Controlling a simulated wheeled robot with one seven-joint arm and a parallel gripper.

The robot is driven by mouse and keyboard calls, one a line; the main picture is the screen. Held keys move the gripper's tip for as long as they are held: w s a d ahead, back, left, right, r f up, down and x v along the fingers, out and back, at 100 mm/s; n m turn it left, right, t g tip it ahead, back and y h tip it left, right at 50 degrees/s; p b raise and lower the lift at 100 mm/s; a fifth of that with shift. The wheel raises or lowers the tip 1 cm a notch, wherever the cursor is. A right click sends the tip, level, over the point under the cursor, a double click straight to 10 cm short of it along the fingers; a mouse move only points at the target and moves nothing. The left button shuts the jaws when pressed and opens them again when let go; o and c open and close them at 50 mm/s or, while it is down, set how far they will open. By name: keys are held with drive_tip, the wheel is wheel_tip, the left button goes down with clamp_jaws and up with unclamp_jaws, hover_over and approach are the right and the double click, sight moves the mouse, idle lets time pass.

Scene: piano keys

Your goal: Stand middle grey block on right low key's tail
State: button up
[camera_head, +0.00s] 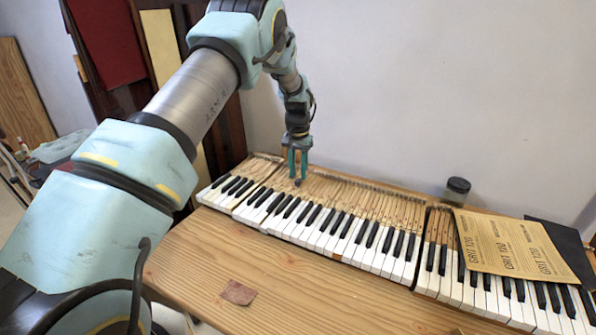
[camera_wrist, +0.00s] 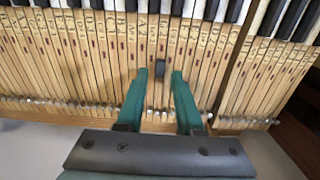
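A small dark grey block (camera_wrist: 159,68) sits on the bare wooden key tails (camera_wrist: 110,65) in the wrist view, between and slightly beyond my fingertips. In the head view the block (camera_head: 298,182) shows as a dark spot just under my gripper (camera_head: 298,167). My gripper (camera_wrist: 159,74) is open, with a visible gap between the block and each green finger. I make out only this one grey block. I cannot tell which key tail is the right low key's.
The keyboard lies in sections on a wooden bench (camera_head: 215,255). Sandpaper sheets (camera_head: 510,245) cover keys at the right. A dark jar (camera_head: 457,187) stands behind the keys. A small brown scrap (camera_head: 238,292) lies on the bench's clear front.

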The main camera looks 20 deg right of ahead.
drive_tip(key=o, duration=0.3)
drive_tip(key=shift+r+p, duration=1.3)
drive_tip(key=shift+r, duration=1.2)
